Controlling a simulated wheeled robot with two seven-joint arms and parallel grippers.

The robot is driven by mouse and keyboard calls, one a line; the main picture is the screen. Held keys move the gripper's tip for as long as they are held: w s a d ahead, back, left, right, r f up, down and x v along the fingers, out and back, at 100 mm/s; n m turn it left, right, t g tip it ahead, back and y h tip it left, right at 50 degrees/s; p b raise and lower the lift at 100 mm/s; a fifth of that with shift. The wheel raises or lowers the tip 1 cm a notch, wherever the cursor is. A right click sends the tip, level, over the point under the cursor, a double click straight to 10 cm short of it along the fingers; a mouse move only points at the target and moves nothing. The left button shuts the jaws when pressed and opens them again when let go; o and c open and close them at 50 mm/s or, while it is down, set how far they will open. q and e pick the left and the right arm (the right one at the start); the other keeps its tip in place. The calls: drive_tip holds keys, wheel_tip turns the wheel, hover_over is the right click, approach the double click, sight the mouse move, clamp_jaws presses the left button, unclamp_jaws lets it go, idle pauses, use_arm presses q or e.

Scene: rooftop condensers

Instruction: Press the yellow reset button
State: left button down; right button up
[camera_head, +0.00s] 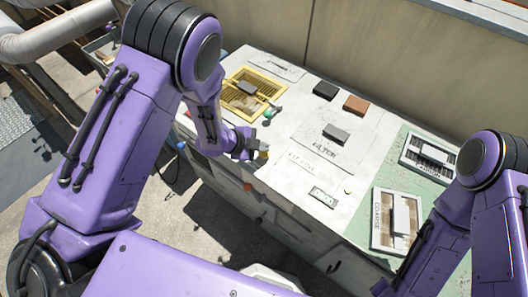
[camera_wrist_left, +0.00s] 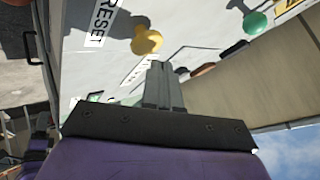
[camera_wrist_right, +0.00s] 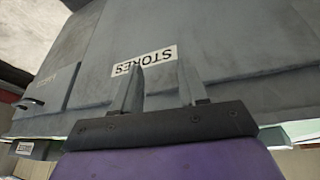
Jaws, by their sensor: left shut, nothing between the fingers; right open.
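The yellow reset button (camera_wrist_left: 147,40) is a rounded yellow knob beside a white RESET label (camera_wrist_left: 103,22) in the left wrist view. In the head view the button (camera_head: 262,153) shows small at the bench's front edge, partly hidden by my left gripper (camera_head: 250,152). My left gripper's fingers (camera_wrist_left: 158,68) are shut and empty. Their tips appear close to the button in the picture; I cannot tell whether they touch it. My right gripper (camera_wrist_right: 160,82) is open and empty in front of a grey panel with a STORES label (camera_wrist_right: 145,60).
A green knob (camera_wrist_left: 257,22) stands near the yellow one. The light bench top (camera_head: 290,182) carries a yellow-framed grille (camera_head: 233,97), a black block (camera_head: 326,90), a brown block (camera_head: 356,104) and a grey block (camera_head: 336,132). A wall (camera_head: 390,60) stands behind.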

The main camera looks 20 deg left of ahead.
sight(262, 154)
use_arm(q)
drive_tip(key=shift+f, duration=0.1)
idle(0.6)
drive_tip(key=shift+f+b, duration=0.3)
drive_tip(key=shift+f, duration=0.05)
drive_tip(key=shift+f+b, duration=0.6)
drive_tip(key=shift+f, duration=0.2)
idle(0.7)
drive_tip(key=shift+r, duration=0.1)
drive_tip(key=shift+r+p, duration=1.1)
drive_tip(key=shift+r, duration=0.05)
wheel_tip(262, 154, up, 5)
drive_tip(key=p, duration=0.4)
drive_tip(key=shift+r+p, duration=0.1)
drive_tip(key=shift+p, duration=0.3)
